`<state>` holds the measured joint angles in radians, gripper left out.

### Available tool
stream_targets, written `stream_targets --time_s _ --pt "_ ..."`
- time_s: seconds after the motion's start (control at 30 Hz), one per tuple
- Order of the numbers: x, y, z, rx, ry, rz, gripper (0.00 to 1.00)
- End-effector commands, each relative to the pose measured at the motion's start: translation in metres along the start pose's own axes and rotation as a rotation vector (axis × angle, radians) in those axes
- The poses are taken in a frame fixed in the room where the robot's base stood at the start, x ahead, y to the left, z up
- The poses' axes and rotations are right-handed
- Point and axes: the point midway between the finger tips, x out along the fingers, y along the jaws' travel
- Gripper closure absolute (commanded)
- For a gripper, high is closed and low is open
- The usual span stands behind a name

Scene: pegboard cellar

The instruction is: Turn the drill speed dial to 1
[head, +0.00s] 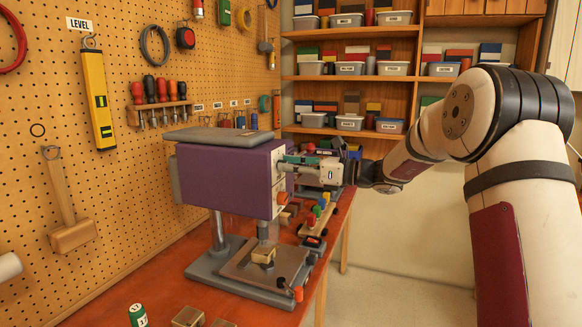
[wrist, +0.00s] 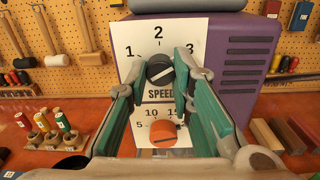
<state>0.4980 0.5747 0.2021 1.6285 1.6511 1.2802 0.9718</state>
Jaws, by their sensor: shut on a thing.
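The drill press (head: 225,185) has a purple head and a grey base, and stands on the red-brown bench. In the wrist view its white panel (wrist: 120,42) carries the numbers 1, 2 and 3 above the word SPEED. The black speed dial (wrist: 160,70) has a slanted white line, running lower left to upper right; I cannot tell which end is the pointer. My gripper (wrist: 160,77) is shut on this dial, one green finger on each side. In the head view my gripper (head: 299,164) reaches the panel from the right and hides the dial.
An orange dial (wrist: 163,133) marked 5, 10, 15 sits just below, close under the fingers. A green spool (head: 138,315) stands at the bench front. The pegboard (head: 65,20) is behind the drill.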

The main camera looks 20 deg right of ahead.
Motion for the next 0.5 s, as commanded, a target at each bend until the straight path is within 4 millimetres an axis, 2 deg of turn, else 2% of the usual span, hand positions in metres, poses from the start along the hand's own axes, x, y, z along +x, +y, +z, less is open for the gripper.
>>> stream_targets --time_s 0.27,0.5 --pt "-0.0002 -0.0007 -0.0001 -0.047 0.001 -0.001 1.0" --pt "0.0 -0.001 -0.0001 -0.194 0.003 -0.001 1.0"
